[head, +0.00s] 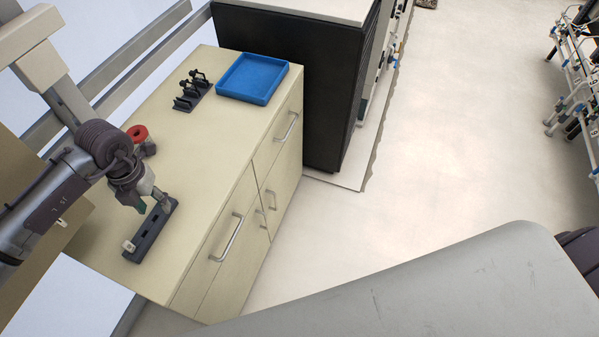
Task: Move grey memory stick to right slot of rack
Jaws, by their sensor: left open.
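The rack (150,236) is a long dark grey bar lying on the cream cabinet top, with dark slots along its upper face. A small pale piece (129,246) sits at its near left end; it is too small to tell whether it is the grey memory stick. My left gripper (152,203) is open, pointing down over the far right part of the rack, with its fingertips close to it. I cannot tell whether they touch it or whether anything stands between them. The gripper hides part of the rack. My right gripper is not in view.
A red ring-shaped lid (137,133) on a jar stands just behind my left gripper. A black holder with upright clips (190,92) and a blue tray (280,75) stand at the far end. The cabinet top (210,165) between them and the rack is clear.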

